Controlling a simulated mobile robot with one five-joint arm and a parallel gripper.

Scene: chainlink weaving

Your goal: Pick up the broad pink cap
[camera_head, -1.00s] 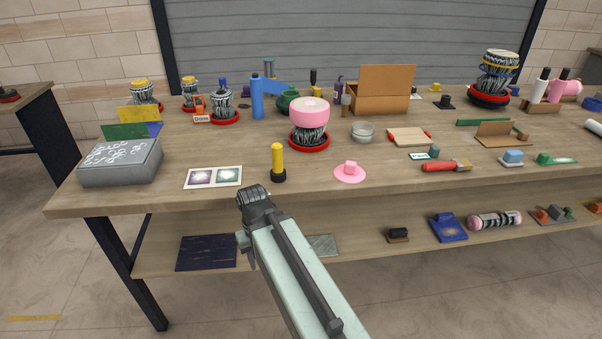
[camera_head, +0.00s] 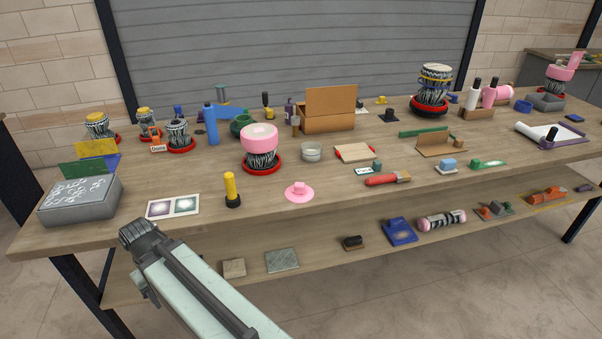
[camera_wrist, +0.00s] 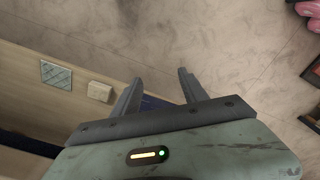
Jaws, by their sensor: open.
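The broad pink cap (camera_head: 259,137) sits on top of a black-and-white patterned bobbin in a red dish, near the middle of the table in the head view. My arm reaches up from the bottom of that view, its end at the table's front left edge, well to the left of and nearer than the cap. In the wrist view my gripper (camera_wrist: 157,88) has two dark fingers spread apart with nothing between them. It points down past the table edge at the floor. The cap is not visible in the wrist view.
A yellow-and-black cylinder (camera_head: 231,188) and a flat pink disc with a knob (camera_head: 299,191) stand in front of the cap. A clear round dish (camera_head: 311,152) is at its right, a blue bottle (camera_head: 211,124) behind left. A grey box (camera_head: 81,199) is at far left.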

